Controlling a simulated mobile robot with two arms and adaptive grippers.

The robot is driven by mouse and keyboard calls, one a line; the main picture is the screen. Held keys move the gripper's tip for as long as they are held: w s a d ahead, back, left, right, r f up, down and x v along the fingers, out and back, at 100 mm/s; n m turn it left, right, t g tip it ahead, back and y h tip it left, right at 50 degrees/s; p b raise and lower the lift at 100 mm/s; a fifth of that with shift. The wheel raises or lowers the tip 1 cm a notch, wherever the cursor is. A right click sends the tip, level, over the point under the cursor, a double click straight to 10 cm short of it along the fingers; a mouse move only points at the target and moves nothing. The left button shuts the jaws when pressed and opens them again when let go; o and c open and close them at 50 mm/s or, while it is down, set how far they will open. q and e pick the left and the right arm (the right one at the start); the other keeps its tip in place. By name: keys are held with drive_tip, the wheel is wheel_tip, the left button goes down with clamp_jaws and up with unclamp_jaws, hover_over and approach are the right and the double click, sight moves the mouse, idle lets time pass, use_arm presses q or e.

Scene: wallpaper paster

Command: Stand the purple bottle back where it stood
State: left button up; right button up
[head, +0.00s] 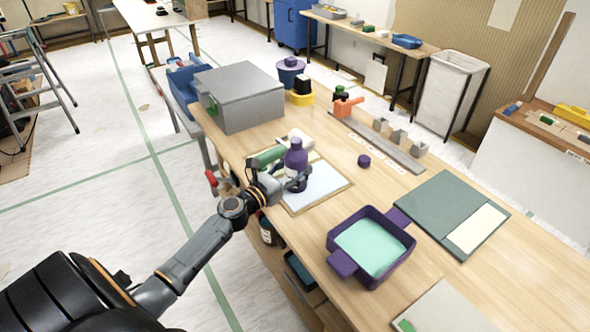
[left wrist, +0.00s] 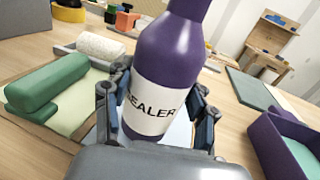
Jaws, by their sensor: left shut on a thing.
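The purple bottle (head: 296,160) has a white label reading "EALER" in the left wrist view (left wrist: 150,100). It stands upright over a white board with a wooden rim (head: 325,182) on the table. My left gripper (head: 292,182) is shut around the bottle's lower body, with a finger on each side in the left wrist view (left wrist: 158,110). My right gripper is not in view.
A green block-shaped tool (left wrist: 48,85) and a white roller (left wrist: 102,46) lie beside the bottle. A purple tray (head: 408,238) with pale green content stands to the right. A grey box (head: 240,95) stands behind. A small purple cap (head: 364,160) lies on clear wood.

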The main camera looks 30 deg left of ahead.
use_arm(q)
drive_tip(key=shift+f, duration=0.1)
drive_tip(key=o, duration=1.4)
drive_tip(key=shift+r, duration=0.25)
drive_tip(key=s, duration=0.3)
drive_tip(key=s+a, duration=0.1)
drive_tip(key=s, duration=0.3)
drive_tip(key=s+b, duration=0.1)
drive_tip(key=s, duration=0.2)
drive_tip(key=shift+s+a+f, duration=0.2)
drive_tip(key=shift+s, duration=0.05)
drive_tip(key=shift+s+a+r, duration=0.1)
drive_tip(key=shift+s, duration=0.6)
